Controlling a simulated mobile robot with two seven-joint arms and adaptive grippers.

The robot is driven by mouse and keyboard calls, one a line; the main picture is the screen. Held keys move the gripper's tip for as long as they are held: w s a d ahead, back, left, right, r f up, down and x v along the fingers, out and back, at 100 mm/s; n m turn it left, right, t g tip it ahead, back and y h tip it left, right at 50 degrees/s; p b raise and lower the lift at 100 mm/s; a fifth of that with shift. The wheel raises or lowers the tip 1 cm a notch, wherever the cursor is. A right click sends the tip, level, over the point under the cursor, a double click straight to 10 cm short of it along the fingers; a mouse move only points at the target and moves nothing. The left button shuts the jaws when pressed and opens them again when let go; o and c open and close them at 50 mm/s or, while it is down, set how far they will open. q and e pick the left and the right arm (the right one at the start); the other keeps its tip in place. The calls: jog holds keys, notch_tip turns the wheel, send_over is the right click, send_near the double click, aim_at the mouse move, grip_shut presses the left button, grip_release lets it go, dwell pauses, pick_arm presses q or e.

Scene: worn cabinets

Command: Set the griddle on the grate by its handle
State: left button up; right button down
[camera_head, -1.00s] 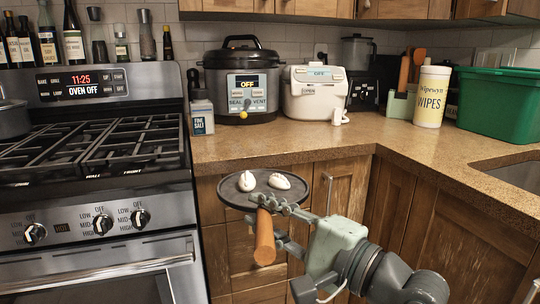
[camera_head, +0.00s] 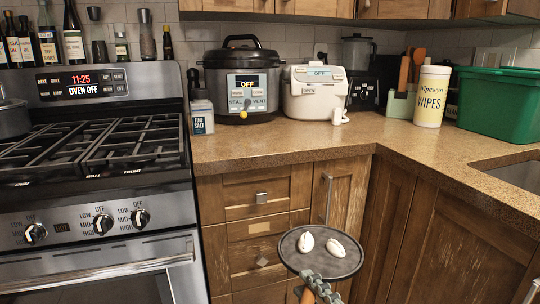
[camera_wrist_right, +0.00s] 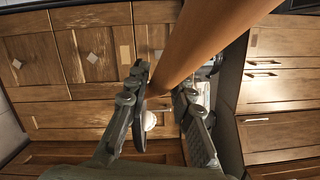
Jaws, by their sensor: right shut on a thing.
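The griddle (camera_head: 345,266) is a dark round pan with a wooden handle (camera_wrist_right: 215,42), and it carries two white, shell-like pieces (camera_head: 306,242). It hangs in the air in front of the lower cabinets, low in the head view. My right gripper (camera_head: 316,284) is shut on the handle just below the pan. In the right wrist view the handle runs up between the fingers (camera_wrist_right: 163,98), and the pan is mostly hidden. The black grate (camera_head: 128,141) covers the stove top at left, well away from the griddle. My left gripper is not in view.
A pot (camera_head: 12,119) stands on the stove's left edge. The counter (camera_head: 270,145) holds a pressure cooker (camera_head: 242,80), a white appliance (camera_head: 315,94), a salt box (camera_head: 202,118), wipes (camera_head: 431,96) and a green bin (camera_head: 500,104). The grate's middle and right are bare.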

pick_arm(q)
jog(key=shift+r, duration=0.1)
pick_arm(e)
jog(key=shift+r, duration=0.5)
